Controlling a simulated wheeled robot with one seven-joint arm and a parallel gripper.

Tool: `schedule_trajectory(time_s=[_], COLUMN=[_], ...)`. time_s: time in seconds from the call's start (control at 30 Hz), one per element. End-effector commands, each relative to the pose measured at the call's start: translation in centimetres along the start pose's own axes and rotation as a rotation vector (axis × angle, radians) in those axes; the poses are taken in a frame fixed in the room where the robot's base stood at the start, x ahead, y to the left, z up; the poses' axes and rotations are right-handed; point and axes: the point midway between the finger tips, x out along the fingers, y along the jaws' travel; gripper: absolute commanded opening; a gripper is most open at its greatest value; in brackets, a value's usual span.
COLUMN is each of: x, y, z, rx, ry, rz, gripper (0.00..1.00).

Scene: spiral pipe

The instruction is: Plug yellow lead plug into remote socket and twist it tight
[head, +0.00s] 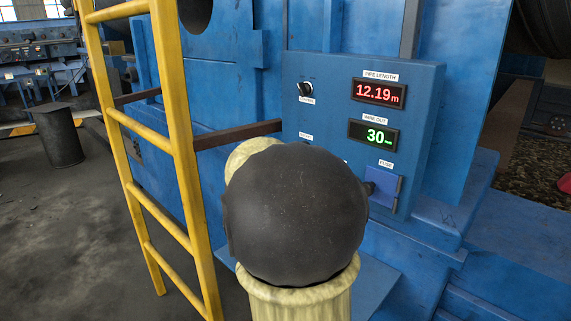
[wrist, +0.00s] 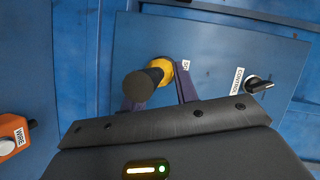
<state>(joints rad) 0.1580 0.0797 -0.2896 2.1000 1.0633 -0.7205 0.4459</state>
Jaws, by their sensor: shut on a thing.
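In the wrist view my gripper (wrist: 160,86) has its two purple fingers on either side of a plug and is shut on it. The yellow lead plug (wrist: 165,66) shows as a yellow round part with a dark cylinder (wrist: 143,85) pointing toward the camera. The yellow part is at the blue panel face, beside a small, partly hidden white label (wrist: 186,65). The socket itself is hidden behind the plug; I cannot tell how deep the plug sits or whether it is twisted. In the head view my own arm hides the gripper and plug.
The blue control panel (head: 336,78) has a control knob (head: 305,90), two lit displays and a fuse box (head: 384,188). The control knob also shows in the wrist view (wrist: 258,84). An orange box labelled WIRE (wrist: 12,134) is at left there. A yellow ladder (head: 180,120) stands left of the panel.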

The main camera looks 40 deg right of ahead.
Motion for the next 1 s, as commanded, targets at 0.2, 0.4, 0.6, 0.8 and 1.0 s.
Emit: schedule_trajectory(time_s=[0.2,0.4,0.6,0.8,1.0], x=[-0.1,0.0,-0.1,-1.8,-5.5], y=[0.0,0.0,0.0,-0.1,-0.1], z=[0.4,0.2,0.1,0.1,0.1], rx=[0.017,0.018,0.018,0.020,0.021], ry=[-0.010,-0.005,-0.002,-0.004,-0.005], rz=[-0.009,-0.009,-0.009,-0.010,-0.011], gripper=[0.39,0.55,0.55,0.55,0.55])
